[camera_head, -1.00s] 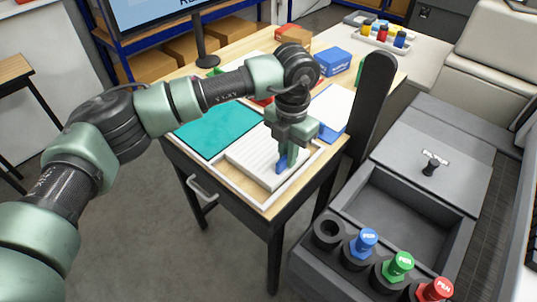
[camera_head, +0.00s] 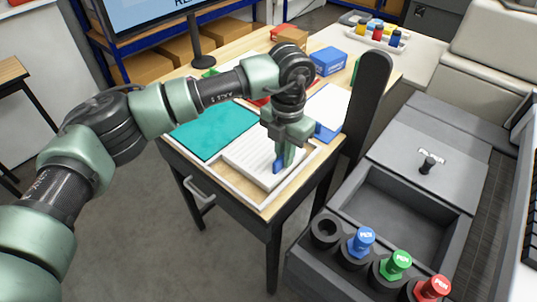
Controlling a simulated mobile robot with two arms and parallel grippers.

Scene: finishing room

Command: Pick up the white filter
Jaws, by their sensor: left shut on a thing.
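The white filter (camera_head: 250,155) is a flat ribbed panel lying on the wooden table, with a pale frame around it. My left gripper (camera_head: 281,160) points down over the right part of the filter and is shut on it, beside a small blue piece at the fingertips. The fingers hide part of the filter's right side. Whether it is lifted at all cannot be told. My right gripper is not in view.
A teal mat (camera_head: 212,130) lies left of the filter. A blue box (camera_head: 328,61) stands farther back. A dark upright panel (camera_head: 371,100) rises right of the table.

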